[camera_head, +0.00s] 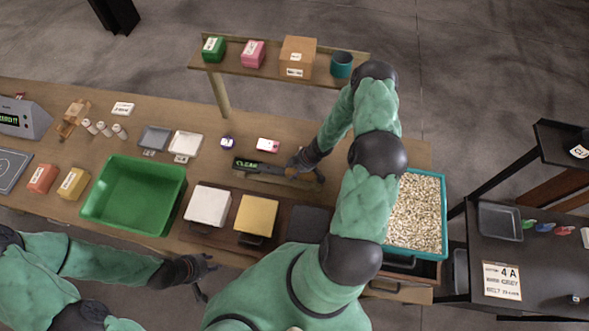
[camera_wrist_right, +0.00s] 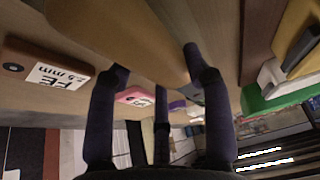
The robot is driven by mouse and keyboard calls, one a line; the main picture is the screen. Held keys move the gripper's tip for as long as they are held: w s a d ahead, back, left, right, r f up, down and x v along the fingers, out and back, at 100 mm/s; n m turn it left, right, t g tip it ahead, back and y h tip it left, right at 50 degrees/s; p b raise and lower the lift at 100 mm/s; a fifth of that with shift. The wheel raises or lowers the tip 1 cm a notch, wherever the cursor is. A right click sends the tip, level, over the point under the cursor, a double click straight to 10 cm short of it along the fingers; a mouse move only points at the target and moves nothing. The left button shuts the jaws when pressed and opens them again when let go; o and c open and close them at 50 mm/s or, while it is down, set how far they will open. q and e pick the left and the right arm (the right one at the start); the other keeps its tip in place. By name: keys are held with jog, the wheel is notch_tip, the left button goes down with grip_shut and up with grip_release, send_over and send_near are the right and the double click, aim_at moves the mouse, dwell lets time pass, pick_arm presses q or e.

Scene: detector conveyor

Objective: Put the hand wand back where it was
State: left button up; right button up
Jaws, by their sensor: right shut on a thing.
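My right gripper (camera_head: 305,172) is low over the back middle of the bench, shut on the hand wand. In the right wrist view a tan rounded body (camera_wrist_right: 130,35) runs down between the fingers (camera_wrist_right: 155,85); the grip point is partly hidden. I cannot tell whether the wand touches the bench. My left gripper (camera_head: 200,275) is open and empty in front of the bench edge.
A green bin (camera_head: 183,200), a white block (camera_head: 208,204) and a yellow block (camera_head: 257,215) stand to the left and front. A raised shelf (camera_head: 225,67) stands at the back. A teal tray of pellets (camera_head: 443,215) is at right.

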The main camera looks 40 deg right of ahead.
jog(key=o, duration=1.4)
jog(key=shift+r, duration=0.1)
jog(key=shift+r, duration=0.25)
jog(key=p+v, duration=0.5)
jog(key=v, duration=0.8)
jog(key=a+m+y, duration=0.2)
jog(key=a+m, duration=0.3)
jog(key=a, duration=1.4)
jog(key=shift+s+a+f+m+g+h, duration=0.2)
jog(key=shift+s+a+m+g, duration=0.35)
jog(key=shift+s+a+m, duration=0.7)
jog(key=shift+s+a+f+m+g+h, duration=0.15)
jog(key=shift+s+a+m+g, duration=0.4)
jog(key=shift+s+a, duration=1.3)
jog(key=shift+s+a+f+m+g+h, duration=0.2)
jog(key=shift+s+a+m+g, duration=0.3)
jog(key=shift+s+a+m, duration=0.8)
jog(key=shift+a+n, duration=0.3)
jog(key=shift+a, duration=0.05)
